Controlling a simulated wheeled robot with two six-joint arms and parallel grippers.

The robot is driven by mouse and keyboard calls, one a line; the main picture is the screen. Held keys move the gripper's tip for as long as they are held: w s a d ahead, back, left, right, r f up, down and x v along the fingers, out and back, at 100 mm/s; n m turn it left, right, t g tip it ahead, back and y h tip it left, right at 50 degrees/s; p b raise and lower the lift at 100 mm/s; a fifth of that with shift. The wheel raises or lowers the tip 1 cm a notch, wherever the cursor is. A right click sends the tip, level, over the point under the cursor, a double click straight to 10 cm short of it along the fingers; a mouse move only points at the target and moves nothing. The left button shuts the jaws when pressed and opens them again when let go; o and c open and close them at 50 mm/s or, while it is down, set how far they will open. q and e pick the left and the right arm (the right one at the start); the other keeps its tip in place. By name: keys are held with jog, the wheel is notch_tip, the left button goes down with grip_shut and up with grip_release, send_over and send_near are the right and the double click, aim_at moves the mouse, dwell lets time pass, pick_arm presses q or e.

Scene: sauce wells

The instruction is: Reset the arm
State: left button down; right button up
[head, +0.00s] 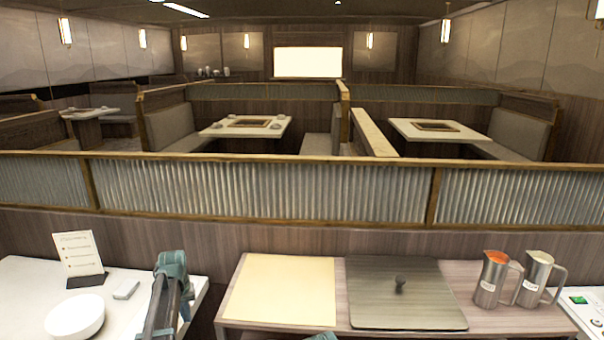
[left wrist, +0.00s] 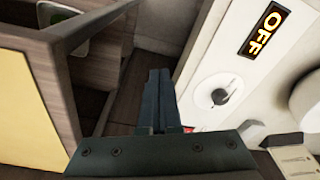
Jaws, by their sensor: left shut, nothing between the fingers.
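My left gripper (left wrist: 159,75) shows in the left wrist view with its two dark fingers together and nothing between them. It hangs over the gap between the white counter (head: 25,272) and the wooden counter (head: 237,297). In the head view my left arm rises from the bottom edge beside the white counter's right end; its fingers are hard to make out there. A small teal sliver at the bottom middle of the head view may be part of my other arm; my right gripper is not seen.
A white bowl (head: 75,316), a sign card (head: 78,254) and a small grey box (head: 126,289) are on the white counter. A tan board (head: 281,289), a dark lid (head: 400,300) and two metal pitchers (head: 491,279) are on the wooden counter. An OFF label (left wrist: 264,29) and knob (left wrist: 219,97) are close right.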

pick_arm(q)
jog(key=s+d+r+m+g+p, duration=0.1)
jog(key=s+d+m, duration=0.6)
jog(key=s+d, duration=2.2)
jog(key=shift+s+d+r+g+y+p, duration=0.2)
jog(key=shift+d+r+g+y+p, duration=0.1)
jog(key=shift+d+r+y+p, duration=0.1)
